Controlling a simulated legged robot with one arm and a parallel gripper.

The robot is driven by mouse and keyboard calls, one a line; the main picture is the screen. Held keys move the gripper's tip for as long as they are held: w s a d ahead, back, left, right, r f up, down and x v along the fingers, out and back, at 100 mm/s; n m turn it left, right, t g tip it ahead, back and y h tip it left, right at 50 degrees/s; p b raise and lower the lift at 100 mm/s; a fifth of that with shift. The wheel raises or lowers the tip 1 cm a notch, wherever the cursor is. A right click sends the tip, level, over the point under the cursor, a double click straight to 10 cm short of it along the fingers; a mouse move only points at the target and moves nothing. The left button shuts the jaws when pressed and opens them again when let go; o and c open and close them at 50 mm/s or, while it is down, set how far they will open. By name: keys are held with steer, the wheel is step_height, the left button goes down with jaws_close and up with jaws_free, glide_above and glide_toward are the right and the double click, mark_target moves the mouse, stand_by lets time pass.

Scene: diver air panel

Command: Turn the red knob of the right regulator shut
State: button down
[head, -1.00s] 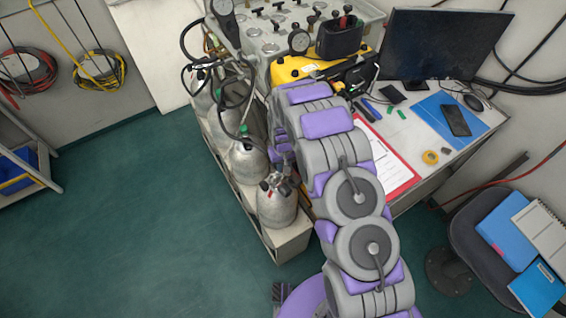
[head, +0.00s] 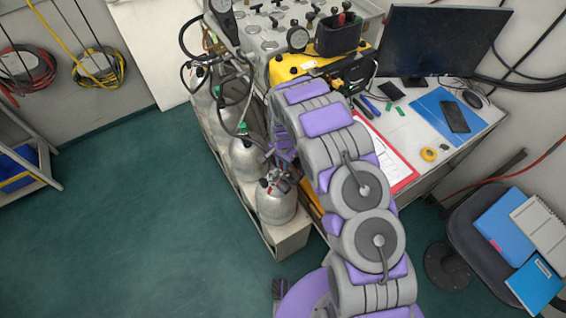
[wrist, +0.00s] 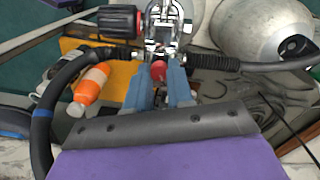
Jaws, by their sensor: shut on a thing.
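In the wrist view, the small round red knob (wrist: 158,70) sits between the tips of my gripper (wrist: 160,78), which is shut on it. Its two blue-grey fingers lie on either side of the knob. A shiny metal valve yoke (wrist: 163,28) stands just beyond, with black hoses leaving it to the left and right. In the head view, the nearest grey cylinder (head: 276,206) has this valve on top. My gripper is close to the valve there, mostly hidden behind my arm. How far the knob is turned cannot be told.
A black knob with red (wrist: 120,20) is left of the yoke. An orange-and-white bottle (wrist: 90,88) lies left of my gripper. More cylinders (head: 245,158) stand in the rack behind. The desk with the monitor (head: 440,42) is to the right; the green floor at left is clear.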

mark_target(281, 165)
steer(key=m+b, duration=0.1)
steer(key=m, duration=0.3)
steer(key=shift+s+f+m, duration=0.1)
steer(key=shift+m, duration=0.2)
steer(key=shift+a, duration=0.1)
stand_by(0.4)
steer(key=c, duration=1.3)
jaws_free()
steer(key=shift+a, duration=0.1)
steer(key=shift+o, duration=0.2)
steer(key=shift+r, duration=0.8)
step_height(281, 165, up, 16)
steer(key=p, duration=0.2)
steer(key=shift+f, duration=0.15)
steer(key=shift+a, duration=0.1)
